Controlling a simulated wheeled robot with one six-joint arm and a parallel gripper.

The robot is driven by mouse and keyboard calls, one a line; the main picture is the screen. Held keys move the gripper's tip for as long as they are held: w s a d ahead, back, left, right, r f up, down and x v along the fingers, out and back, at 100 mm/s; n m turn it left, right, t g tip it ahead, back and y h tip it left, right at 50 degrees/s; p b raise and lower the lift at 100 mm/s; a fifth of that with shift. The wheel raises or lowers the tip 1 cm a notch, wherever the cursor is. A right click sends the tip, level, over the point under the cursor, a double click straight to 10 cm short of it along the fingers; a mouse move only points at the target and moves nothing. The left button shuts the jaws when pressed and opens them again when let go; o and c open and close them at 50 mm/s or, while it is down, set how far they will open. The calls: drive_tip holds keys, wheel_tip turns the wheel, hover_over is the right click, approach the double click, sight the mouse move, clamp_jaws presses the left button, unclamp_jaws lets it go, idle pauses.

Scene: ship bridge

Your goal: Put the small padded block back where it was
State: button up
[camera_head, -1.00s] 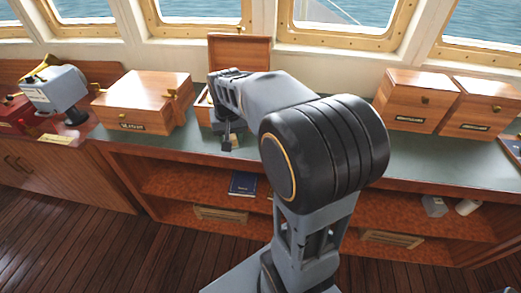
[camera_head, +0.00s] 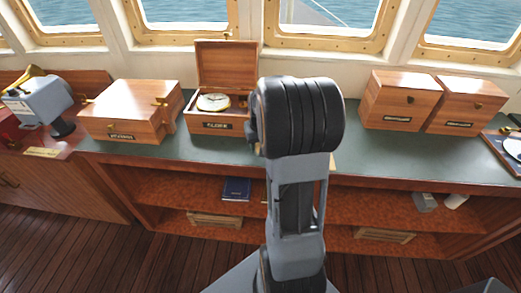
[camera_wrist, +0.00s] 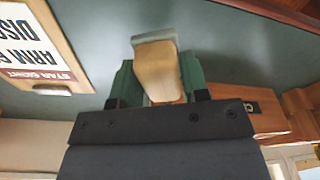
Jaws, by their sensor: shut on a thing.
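The small padded block (camera_wrist: 157,70) is pale wood with a grey pad on its far end. In the wrist view it sits between the green-padded fingers of my gripper (camera_wrist: 158,82), which is shut on it. The pad points away from my gripper, over the grey-green counter top (camera_wrist: 225,50); I cannot tell whether it touches. In the head view my arm hides the gripper and the block. An open wooden box (camera_head: 225,127) with a round pale-faced clock (camera_head: 213,102) stands on the counter, left of my arm.
Closed boxes stand left (camera_head: 130,110) and right (camera_head: 400,100) on the counter (camera_head: 360,148). Shelves below hold a blue book (camera_head: 237,188).

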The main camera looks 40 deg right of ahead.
drive_tip(key=f, duration=0.3)
drive_tip(key=shift+d+p, duration=0.3)
drive_tip(key=shift+d, duration=0.05)
drive_tip(key=shift+f, duration=0.4)
drive_tip(key=shift+f, duration=0.2)
drive_tip(key=o, duration=1)
drive_tip(key=shift+c, duration=0.2)
drive_tip(key=shift+r, duration=0.1)
